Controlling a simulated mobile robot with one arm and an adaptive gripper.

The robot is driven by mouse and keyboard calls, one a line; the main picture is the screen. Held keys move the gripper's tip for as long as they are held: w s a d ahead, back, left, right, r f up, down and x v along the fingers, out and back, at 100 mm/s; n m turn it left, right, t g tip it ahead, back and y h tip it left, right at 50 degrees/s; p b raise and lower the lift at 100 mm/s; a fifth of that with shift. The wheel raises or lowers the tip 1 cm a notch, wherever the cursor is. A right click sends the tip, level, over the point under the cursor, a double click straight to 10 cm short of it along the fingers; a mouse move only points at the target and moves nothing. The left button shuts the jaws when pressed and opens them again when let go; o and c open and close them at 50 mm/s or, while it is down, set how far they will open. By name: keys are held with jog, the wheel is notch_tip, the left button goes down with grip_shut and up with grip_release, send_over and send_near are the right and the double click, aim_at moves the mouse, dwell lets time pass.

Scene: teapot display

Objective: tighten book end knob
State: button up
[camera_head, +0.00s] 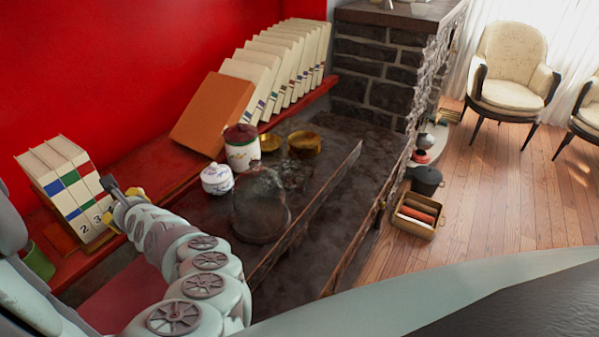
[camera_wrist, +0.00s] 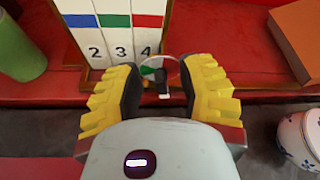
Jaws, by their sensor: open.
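White numbered books (camera_head: 70,192) with blue, green and red bands stand at the left end of the red shelf, and they also show in the wrist view (camera_wrist: 115,35). A small round piece with a dark stem (camera_wrist: 163,88), which looks like the book end knob, is at the foot of the books, just right of the number 4. My gripper (camera_wrist: 160,80) is open, its yellow-padded fingers on either side of this piece. I cannot tell whether they touch it. In the head view my gripper (camera_head: 121,205) is in front of the books' right side.
A green cup (camera_wrist: 20,45) stands left of the books. An orange book (camera_head: 212,112) leans right of them, before a row of white books (camera_head: 290,60). Bare red shelf lies between.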

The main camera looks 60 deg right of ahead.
grip_shut()
jog(key=shift+d+f+b, duration=0.15)
jog(key=shift+f+b, duration=0.05)
jog(key=shift+b, duration=0.4)
jog(key=m+y+b, duration=0.1)
jog(key=b, duration=0.1)
jog(key=shift+d+f+m+b, duration=0.1)
jog(key=shift+d+m+b, duration=0.05)
jog(key=shift+m+b, duration=0.2)
jog(key=m+y+b, duration=0.1)
jog(key=m+b, duration=0.1)
jog(key=m+y+b, duration=0.1)
jog(key=y+b, duration=0.1)
jog(key=shift+d+m, duration=0.2)
jog(key=shift+m, duration=0.15)
jog(key=m+y+b, duration=0.1)
jog(key=m, duration=0.1)
jog(key=m+t+y+b, duration=0.1)
jog(key=m+b, duration=0.1)
jog(key=shift+d+f+m+y, duration=0.1)
jog(key=shift+d+m+y, duration=0.05)
jog(key=shift+m+y, duration=0.15)
jog(key=m, duration=0.2)
jog(key=m+t+y+b, duration=0.1)
jog(key=m, duration=0.1)
jog(key=shift+f+y, duration=0.15)
jog(key=shift+y, duration=0.15)
jog(key=shift+m+b, duration=0.3)
jog(key=shift+m, duration=0.1)
